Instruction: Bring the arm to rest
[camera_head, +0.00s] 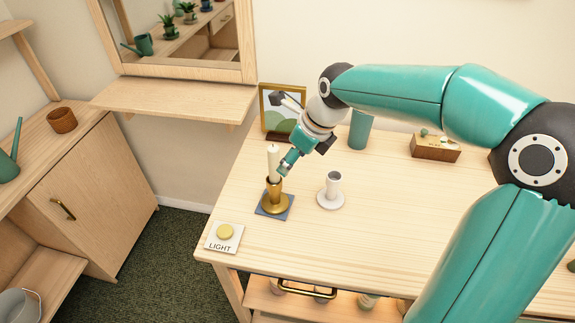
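My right arm comes in from the right and reaches over the wooden table (400,215). Its gripper (287,167) is at the left part of the table, close beside a white candle (273,160). The candle stands upright in a brass holder (275,202) on a blue square mat (264,214). The fingers are small and seen at an angle, so I cannot tell whether they are open or shut, or whether they touch the candle. My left gripper is not in view.
A LIGHT button plate (224,236) lies at the front left corner. A framed picture (270,120), a teal cup (360,130) and a wooden box (435,150) stand along the back. The table's middle is clear.

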